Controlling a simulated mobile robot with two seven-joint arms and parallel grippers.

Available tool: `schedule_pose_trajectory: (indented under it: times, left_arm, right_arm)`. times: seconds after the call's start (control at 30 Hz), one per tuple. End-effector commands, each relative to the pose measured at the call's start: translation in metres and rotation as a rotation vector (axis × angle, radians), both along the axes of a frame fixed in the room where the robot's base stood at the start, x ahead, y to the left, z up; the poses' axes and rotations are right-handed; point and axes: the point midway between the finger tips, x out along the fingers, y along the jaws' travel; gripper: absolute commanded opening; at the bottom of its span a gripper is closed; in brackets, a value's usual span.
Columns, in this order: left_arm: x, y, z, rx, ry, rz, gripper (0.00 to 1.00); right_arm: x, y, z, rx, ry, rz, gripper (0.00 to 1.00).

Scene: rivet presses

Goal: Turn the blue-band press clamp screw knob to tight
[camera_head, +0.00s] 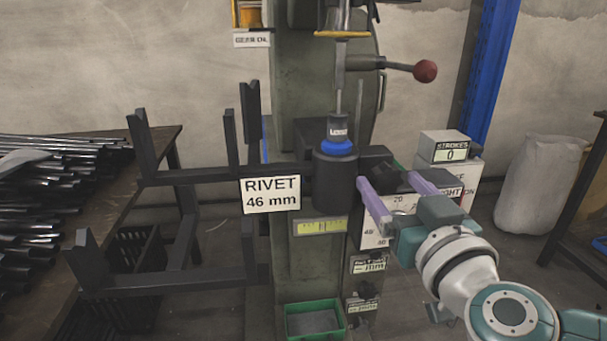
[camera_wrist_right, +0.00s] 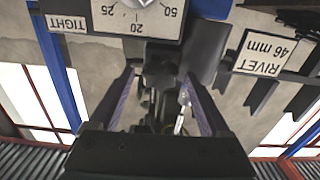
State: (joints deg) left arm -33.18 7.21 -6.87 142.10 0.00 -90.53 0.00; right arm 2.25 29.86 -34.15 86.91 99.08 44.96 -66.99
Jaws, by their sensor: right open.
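The press (camera_head: 300,90) is a grey-green column with a blue band (camera_head: 338,147) around its dark ram. My right gripper (camera_head: 388,179) is open, its two purple fingers pointing at the press right of the dark cylinder (camera_head: 335,180). A dark block (camera_head: 378,160) lies at the fingertips; I cannot tell if it is the clamp screw knob or whether they touch. In the wrist view, the gripper (camera_wrist_right: 160,75) has dark parts between its fingers. A pale knob (camera_wrist_right: 146,3) on a numbered dial plate (camera_wrist_right: 115,22) is cut by the top edge. A TIGHT label (camera_wrist_right: 68,23) is beside it.
Dark rack arms and a RIVET 46 mm sign (camera_head: 271,194) stand left of the press. A red-ball lever (camera_head: 425,70) juts right above my gripper. A STROKES counter box (camera_head: 444,146) stands close behind it. A green tray (camera_head: 314,319) sits low.

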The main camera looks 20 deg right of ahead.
Motion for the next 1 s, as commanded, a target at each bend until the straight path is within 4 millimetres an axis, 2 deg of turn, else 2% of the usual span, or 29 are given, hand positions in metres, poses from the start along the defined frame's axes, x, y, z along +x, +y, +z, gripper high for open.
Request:
schedule_pose_trajectory:
  times: [0.2,0.9,1.0]
  left_arm:
    - [0.0,-0.0006,0.0003,-0.002,0.0,0.001,0.5]
    - [-0.0002,-0.0026,0.0003,-0.009,0.0,0.006,0.5]
    - [-0.0002,-0.0022,0.0002,-0.009,0.0,0.005,0.5]
  right_arm:
    - [0.0001,0.0,0.0,0.0,0.001,0.0,0.8]
    - [-0.0002,0.0001,0.0,0.001,0.0,0.0,0.01]
    - [-0.0002,0.0001,0.0,0.001,0.0,0.0,0.0]
